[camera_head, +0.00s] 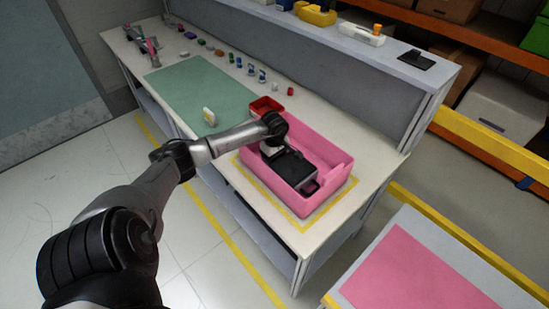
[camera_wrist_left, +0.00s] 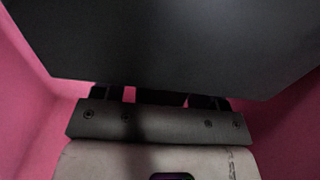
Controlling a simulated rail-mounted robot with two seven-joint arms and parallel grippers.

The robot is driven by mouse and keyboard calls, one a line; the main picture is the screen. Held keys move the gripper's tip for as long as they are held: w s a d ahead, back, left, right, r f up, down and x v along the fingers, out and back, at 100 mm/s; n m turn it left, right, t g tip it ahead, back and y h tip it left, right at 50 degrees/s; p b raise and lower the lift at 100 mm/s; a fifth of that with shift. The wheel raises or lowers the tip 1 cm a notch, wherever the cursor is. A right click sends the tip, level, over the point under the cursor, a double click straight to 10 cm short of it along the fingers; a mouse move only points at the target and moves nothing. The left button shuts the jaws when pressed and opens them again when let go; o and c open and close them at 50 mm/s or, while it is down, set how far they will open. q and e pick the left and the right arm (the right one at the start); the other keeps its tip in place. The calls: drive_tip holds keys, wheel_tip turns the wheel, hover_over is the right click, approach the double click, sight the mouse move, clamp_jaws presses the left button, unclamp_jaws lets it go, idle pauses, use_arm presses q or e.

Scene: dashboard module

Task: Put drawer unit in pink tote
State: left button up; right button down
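The pink tote (camera_head: 335,172) stands on the near right part of the workbench. The black drawer unit (camera_head: 290,173) is within the tote's walls, with a handle-like loop at its near right end. I cannot tell whether it rests on the tote floor. My left gripper (camera_head: 283,153) reaches into the tote at the unit's far left end. In the left wrist view the unit's dark face (camera_wrist_left: 180,40) fills the upper part, right at the gripper (camera_wrist_left: 155,98). The fingertips are hidden behind it, so their grip is unclear. My right gripper is out of view.
A red bin (camera_head: 266,104) stands at the tote's far left corner. A green mat (camera_head: 195,88) and several small parts lie farther along the bench. A raised shelf (camera_head: 330,50) runs behind. A table with a pink mat (camera_head: 420,275) is at lower right.

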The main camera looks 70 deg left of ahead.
use_arm(q)
drive_tip(key=shift+r, duration=0.25)
wheel_tip(320, 180, up, 12)
drive_tip(key=shift+f+p, duration=0.25)
drive_tip(key=shift+p, duration=0.35)
drive_tip(key=shift+r, duration=0.15)
